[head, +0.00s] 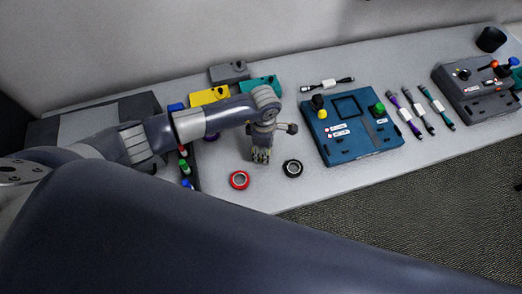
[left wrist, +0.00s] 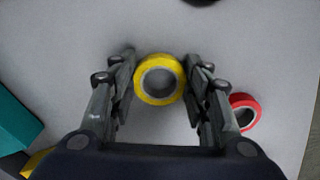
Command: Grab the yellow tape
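The yellow tape (left wrist: 141,84) is a small roll lying flat on the table, seen in the left wrist view between the fingers of my left gripper (left wrist: 160,80). The fingers stand apart on either side of the roll, with a narrow gap on the right; whether the left finger touches it I cannot tell. In the head view my left gripper (head: 261,156) points down over the table, and the yellow tape cannot be made out there. My right gripper is not in view.
A red tape roll (head: 239,180) and a black tape roll (head: 293,169) lie near the left gripper. The red roll also shows in the left wrist view (left wrist: 254,104). A blue control box (head: 350,150) stands to the right. Yellow (head: 208,97) and teal (head: 258,85) blocks stand behind the arm.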

